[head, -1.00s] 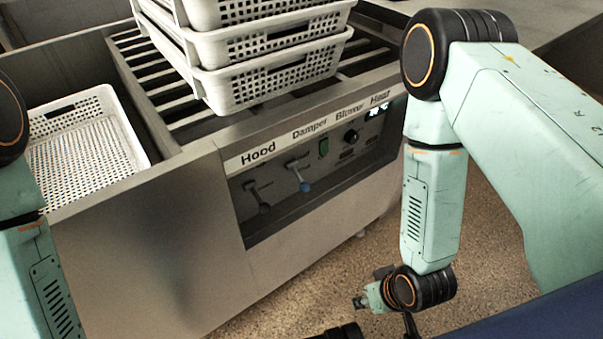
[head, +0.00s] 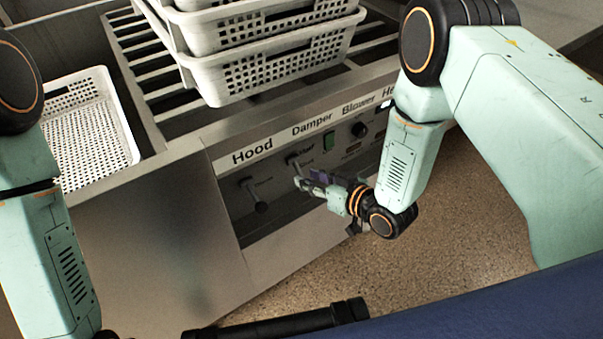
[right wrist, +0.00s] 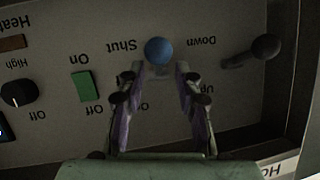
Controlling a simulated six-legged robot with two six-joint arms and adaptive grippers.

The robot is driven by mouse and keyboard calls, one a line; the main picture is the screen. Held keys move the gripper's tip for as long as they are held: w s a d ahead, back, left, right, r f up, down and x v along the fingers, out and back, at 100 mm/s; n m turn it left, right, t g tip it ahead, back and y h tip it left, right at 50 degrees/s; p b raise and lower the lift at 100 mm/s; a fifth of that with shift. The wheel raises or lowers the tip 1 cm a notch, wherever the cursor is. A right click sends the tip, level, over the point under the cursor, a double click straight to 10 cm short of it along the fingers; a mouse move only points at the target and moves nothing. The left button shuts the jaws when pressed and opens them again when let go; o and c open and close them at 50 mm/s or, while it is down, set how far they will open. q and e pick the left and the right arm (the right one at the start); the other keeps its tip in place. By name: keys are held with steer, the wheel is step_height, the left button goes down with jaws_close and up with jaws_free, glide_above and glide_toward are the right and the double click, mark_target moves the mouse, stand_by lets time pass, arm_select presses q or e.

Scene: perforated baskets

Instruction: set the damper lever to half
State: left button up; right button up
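The Damper lever (head: 291,160) is on the front control panel, under the "Damper" label. Its blue knob (right wrist: 158,50) shows in the right wrist view, near the "Shut" marking, but my gripper hides it in the head view. My right gripper (head: 308,183) is at the panel in front of this lever. In the right wrist view its fingers (right wrist: 155,74) are open, one on each side of the lever, with the knob at the gap between the tips. Contact cannot be told. My left arm shows at the left edge, its gripper out of view.
The Hood lever with a dark knob (head: 261,207) is beside the Damper lever. A green switch (head: 329,140) and a black dial (head: 359,130) are on its other side. Stacked white baskets (head: 275,75) stand on the rollers above. Another basket (head: 88,135) sits at left.

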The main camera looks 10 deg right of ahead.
mark_target(301, 174)
steer(key=x, duration=0.3)
steer(key=shift+d+f+b, duration=0.1)
steer(key=shift+f+b, duration=0.1)
steer(key=shift+b, duration=0.15)
steer(key=shift+w+a, duration=0.35)
steer(key=shift+w, duration=0.05)
steer(key=shift+w+f, duration=0.15)
steer(key=shift+w, duration=0.05)
steer(key=shift+c, duration=0.2)
steer(key=shift+s, duration=0.1)
steer(key=c, duration=0.4)
jaws_close()
steer(key=shift+s, duration=0.1)
